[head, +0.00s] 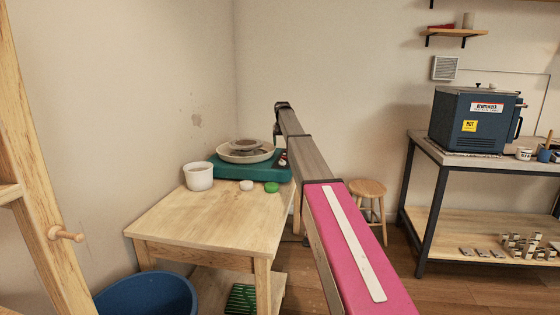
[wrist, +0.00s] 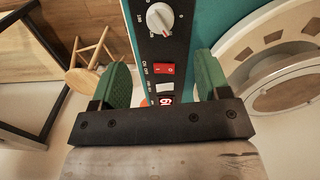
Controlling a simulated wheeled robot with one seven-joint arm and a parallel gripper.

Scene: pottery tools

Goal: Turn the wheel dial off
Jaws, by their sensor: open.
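The pottery wheel has a teal body (head: 230,168) and a round pale tray (head: 245,156), at the back of the wooden table in the head view. In the wrist view its black control panel holds a white round dial (wrist: 160,18) at the top. A red switch (wrist: 163,69) and a small red display (wrist: 166,100) sit below it. The dial's setting is too small to read. My gripper (wrist: 162,62) is open, its green fingers on either side of the panel, with the dial beyond the fingertips. My arm largely hides the panel in the head view.
The wooden table (head: 190,222) also holds a white pot (head: 199,176), a pale round piece (head: 246,186) and a green one (head: 271,187). A wooden stool (head: 368,189) stands to the right, before the kiln (head: 474,120) on its bench. A blue tub (head: 147,297) is at lower left.

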